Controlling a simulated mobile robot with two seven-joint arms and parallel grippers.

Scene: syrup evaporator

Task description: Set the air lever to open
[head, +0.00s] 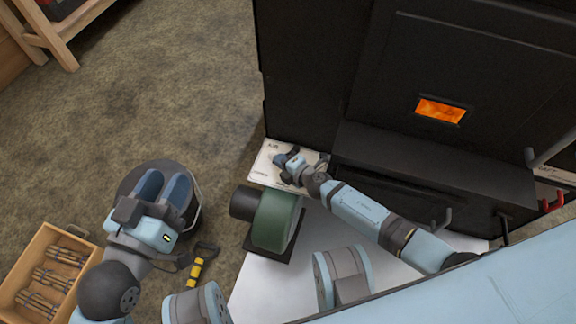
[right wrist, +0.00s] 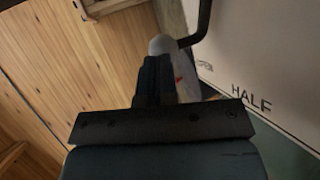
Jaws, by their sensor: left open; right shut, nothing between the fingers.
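The air lever (right wrist: 203,22) shows in the right wrist view as a dark bent rod ending in a pale grey rounded grip beside my fingertips. A white plate (right wrist: 255,60) behind it reads HALF; another, smaller word on it is hard to read. In the head view the plate (head: 262,172) lies at the foot of the black evaporator, partly under my right gripper (head: 283,160). The right gripper is shut and empty, its tips at the grip; I cannot tell whether they touch. My left gripper (head: 163,186) is open and empty, over a dark bucket.
The black evaporator (head: 310,70) with a glowing window (head: 441,111) fills the back right. A green blower (head: 272,220) stands close to my right arm. A wooden crate (head: 75,242), dark bucket (head: 190,222) and yellow-handled tool (head: 196,270) are at left.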

